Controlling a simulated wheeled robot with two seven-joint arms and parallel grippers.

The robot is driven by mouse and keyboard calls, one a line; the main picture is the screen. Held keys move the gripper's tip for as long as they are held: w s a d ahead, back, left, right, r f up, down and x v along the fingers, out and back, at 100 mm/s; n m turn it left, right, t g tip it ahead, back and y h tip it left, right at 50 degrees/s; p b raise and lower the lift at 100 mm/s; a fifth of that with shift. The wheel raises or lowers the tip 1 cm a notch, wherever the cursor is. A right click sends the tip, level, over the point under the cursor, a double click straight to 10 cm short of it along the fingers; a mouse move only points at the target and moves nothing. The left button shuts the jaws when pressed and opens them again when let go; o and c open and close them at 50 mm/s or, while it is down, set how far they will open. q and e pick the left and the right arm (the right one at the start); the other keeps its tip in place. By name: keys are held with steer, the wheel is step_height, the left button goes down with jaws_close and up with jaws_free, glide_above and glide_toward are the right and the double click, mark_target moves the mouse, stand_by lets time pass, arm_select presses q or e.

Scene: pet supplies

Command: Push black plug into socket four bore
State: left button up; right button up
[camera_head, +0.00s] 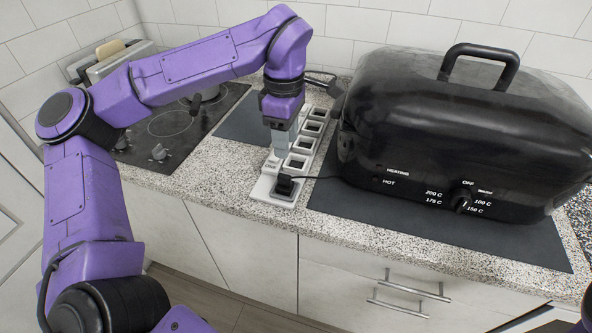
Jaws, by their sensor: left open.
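A white power strip (263,188) with several square sockets in a row lies on the speckled counter, left of the black roaster. The black plug (286,184) is at the strip's nearest socket, with its cable running right toward the roaster. I cannot tell how deep it sits. My left gripper (276,154) points down over the near half of the strip, just behind and left of the plug. It is open, with nothing visible held; its fingers partly hide the strip. My right gripper is not in view.
The large black roaster (455,125) stands on a dark mat (400,219) close to the strip's right. A black cooktop (178,128) and a toaster (112,58) are at left. A tiled wall bounds the back. The counter's front edge is just before the strip.

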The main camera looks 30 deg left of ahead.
arm_select(q)
glide_above(284, 176)
step_height(284, 176, down, 5)
steer(key=shift+r, duration=0.15)
step_height(284, 176, down, 6)
steer(key=shift+r+p, duration=0.25)
steer(key=shift+p, duration=0.2)
jaws_close()
